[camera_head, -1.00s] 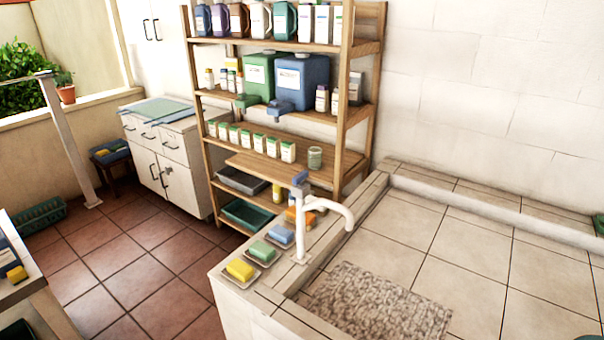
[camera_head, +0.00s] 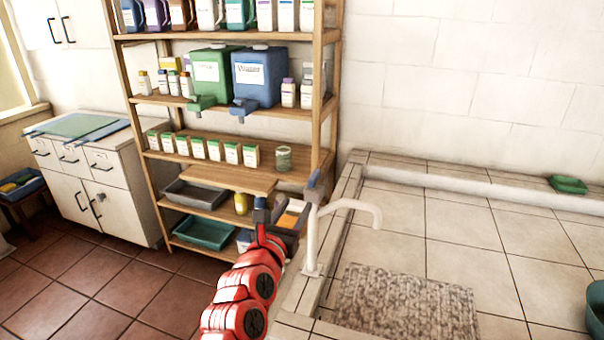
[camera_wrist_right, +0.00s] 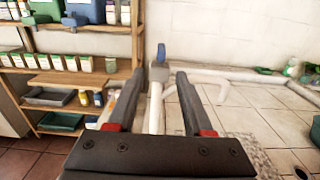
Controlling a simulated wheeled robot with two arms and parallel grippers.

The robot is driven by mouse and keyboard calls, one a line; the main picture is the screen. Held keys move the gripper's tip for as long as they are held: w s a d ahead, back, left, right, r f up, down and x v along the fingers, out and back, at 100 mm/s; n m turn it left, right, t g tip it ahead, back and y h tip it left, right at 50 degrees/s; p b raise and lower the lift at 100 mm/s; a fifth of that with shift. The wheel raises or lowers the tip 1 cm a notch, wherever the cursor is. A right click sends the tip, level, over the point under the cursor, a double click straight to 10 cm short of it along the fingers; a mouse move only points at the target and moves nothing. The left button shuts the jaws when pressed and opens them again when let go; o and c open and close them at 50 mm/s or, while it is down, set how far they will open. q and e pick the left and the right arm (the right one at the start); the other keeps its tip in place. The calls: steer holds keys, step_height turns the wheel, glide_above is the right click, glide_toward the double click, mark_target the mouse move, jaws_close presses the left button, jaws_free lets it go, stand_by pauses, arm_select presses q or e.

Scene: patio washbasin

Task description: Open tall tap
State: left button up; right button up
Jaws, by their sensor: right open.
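The tall tap (camera_head: 312,240) is a white post with a curved spout reaching right over the basin, and a small blue lever (camera_head: 313,179) on top. My right gripper (camera_head: 288,218), on a red arm, is just left of the post in the head view. In the right wrist view its two dark fingers are apart and empty. The tap post (camera_wrist_right: 156,108) shows between them, with the blue lever (camera_wrist_right: 161,53) near the tip level. I cannot tell whether a finger touches the tap. My left gripper is out of view.
A wooden shelf (camera_head: 325,130) with bottles and jugs stands behind the tap. The tiled basin (camera_head: 470,230) lies right of it, with a pebbled mat (camera_head: 405,303). A green dish (camera_head: 568,184) sits on the far ledge. The red floor is clear at left.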

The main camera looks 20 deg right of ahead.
mark_target(318, 170)
steer(key=p+x, duration=0.2)
steer(key=x, duration=1.4)
steer(key=shift+w+d+r, duration=0.1)
steer(key=shift+d+r, duration=0.05)
steer(key=shift+r, duration=0.05)
steer(key=shift+w+d+f+p, duration=0.2)
steer(key=shift+w+d+p, duration=0.1)
steer(key=shift+w+d, duration=0.1)
steer(key=shift+a, duration=0.1)
jaws_close()
